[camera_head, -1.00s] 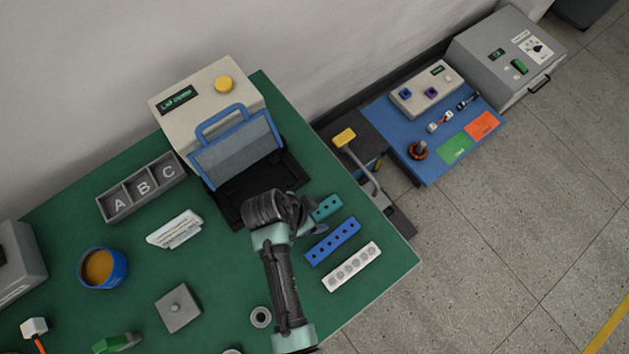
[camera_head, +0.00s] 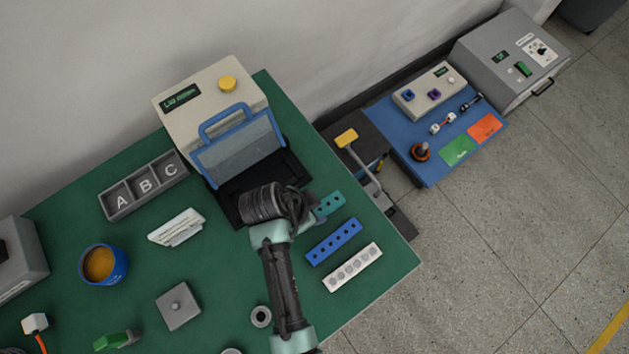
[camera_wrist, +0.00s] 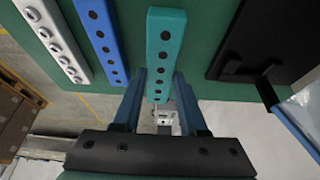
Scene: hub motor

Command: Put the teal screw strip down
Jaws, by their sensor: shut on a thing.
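The teal screw strip (camera_head: 329,203) is a narrow bar with a row of dark holes. It lies roughly parallel to the blue strip, near the green table's right edge. In the wrist view, the near end of the teal strip (camera_wrist: 165,40) is between the two blue fingers of my gripper (camera_wrist: 159,78), which is shut on it. In the head view, my wrist hides most of the gripper and part of the strip. I cannot tell whether the strip touches the table.
A blue strip (camera_head: 334,241) and a white strip (camera_head: 353,267) lie beside it, toward the front. A black-based machine with a blue-handled lid (camera_head: 240,150) stands to its left. The table edge (camera_head: 400,268) is close on the right.

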